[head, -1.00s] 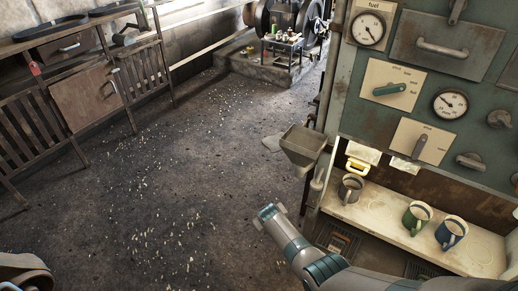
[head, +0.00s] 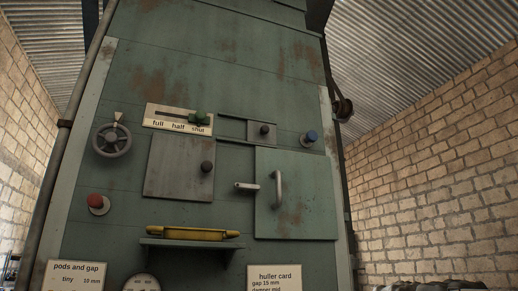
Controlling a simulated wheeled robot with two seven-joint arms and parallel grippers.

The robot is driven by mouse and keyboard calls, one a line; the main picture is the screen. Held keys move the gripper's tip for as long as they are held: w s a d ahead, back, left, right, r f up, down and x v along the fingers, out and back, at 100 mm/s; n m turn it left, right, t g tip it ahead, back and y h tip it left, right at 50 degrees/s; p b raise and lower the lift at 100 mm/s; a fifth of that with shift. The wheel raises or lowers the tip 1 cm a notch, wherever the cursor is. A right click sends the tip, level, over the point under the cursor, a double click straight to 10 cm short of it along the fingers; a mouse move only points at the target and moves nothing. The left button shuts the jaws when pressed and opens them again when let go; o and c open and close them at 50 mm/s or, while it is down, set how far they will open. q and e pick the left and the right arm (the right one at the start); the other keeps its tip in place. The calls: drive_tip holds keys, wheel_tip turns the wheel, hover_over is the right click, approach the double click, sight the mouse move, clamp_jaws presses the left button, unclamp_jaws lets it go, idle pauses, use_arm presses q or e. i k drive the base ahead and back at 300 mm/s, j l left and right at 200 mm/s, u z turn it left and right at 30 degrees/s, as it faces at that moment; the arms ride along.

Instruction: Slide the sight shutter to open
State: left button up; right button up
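The tall green machine (head: 215,60) fills the middle of the head view. A small grey plate with a dark knob (head: 264,131) sits at the right end of a short pair of dark rails. A larger grey plate (head: 170,180) with a black knob (head: 207,166) at its right side lies below and left of it. Neither plate is labelled, so I cannot tell for certain which is the sight shutter. Neither of my grippers shows in this view.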

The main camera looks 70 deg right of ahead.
sight(257, 132)
drive_tip(key=z, duration=1.65)
drive_tip(key=i+l, duration=0.2)
drive_tip(key=l, duration=0.15)
drive_tip(key=i+l, duration=0.15)
drive_tip(key=l, duration=0.2)
drive_tip(key=i+l, duration=0.35)
drive_tip(key=l, duration=0.3)
